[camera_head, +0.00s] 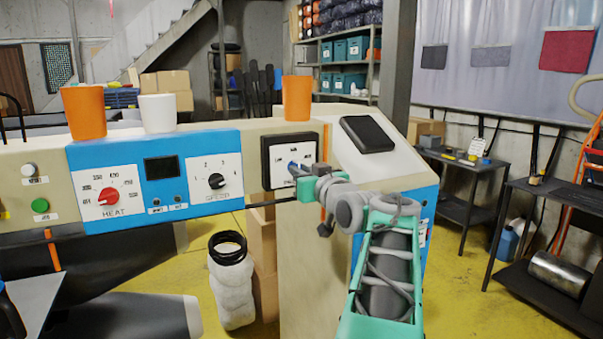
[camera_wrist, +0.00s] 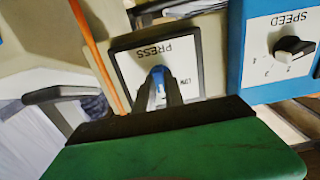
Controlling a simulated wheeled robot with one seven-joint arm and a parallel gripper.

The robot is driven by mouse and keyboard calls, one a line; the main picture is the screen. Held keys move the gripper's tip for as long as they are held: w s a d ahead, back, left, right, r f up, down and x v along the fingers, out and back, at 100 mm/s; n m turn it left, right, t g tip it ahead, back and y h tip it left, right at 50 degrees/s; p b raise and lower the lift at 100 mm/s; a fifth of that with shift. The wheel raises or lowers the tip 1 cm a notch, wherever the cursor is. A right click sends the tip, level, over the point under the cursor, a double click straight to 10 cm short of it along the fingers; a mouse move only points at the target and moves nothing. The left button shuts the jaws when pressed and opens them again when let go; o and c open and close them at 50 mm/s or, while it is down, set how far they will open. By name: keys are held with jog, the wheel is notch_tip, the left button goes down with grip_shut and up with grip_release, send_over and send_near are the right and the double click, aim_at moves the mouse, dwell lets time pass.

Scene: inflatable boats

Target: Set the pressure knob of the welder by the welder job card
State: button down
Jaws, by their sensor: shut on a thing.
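The welder (camera_head: 120,237) stands across the head view with a blue and beige front. Its pressure panel (camera_head: 268,170) is a white plate in a dark frame; in the wrist view the plate reads PRESS (camera_wrist: 142,60), upside down. The blue pressure knob (camera_wrist: 157,74) sits mid-plate. My gripper (camera_head: 300,172) reaches it from the right; in the wrist view its fingers (camera_wrist: 166,92) are shut on the knob. The fingers hide most of the knob and part of the scale, so its setting is unclear. I cannot make out the job card for certain.
A red heat knob (camera_head: 109,196) and black speed knob (camera_head: 216,181) are left of the pressure panel. Orange cups (camera_head: 84,112) and a white cup (camera_head: 158,113) stand on top. A dark table (camera_head: 462,170) is at right. Yellow floor lies open between.

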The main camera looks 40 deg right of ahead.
jog(key=c, duration=1.4)
grip_release()
jog(key=shift+c, duration=0.2)
jog(key=b+v, duration=0.1)
jog(key=v, duration=0.6)
jog(key=shift+s+a+b, duration=0.2)
jog(key=shift+s+b, duration=0.15)
jog(key=shift+s, duration=0.05)
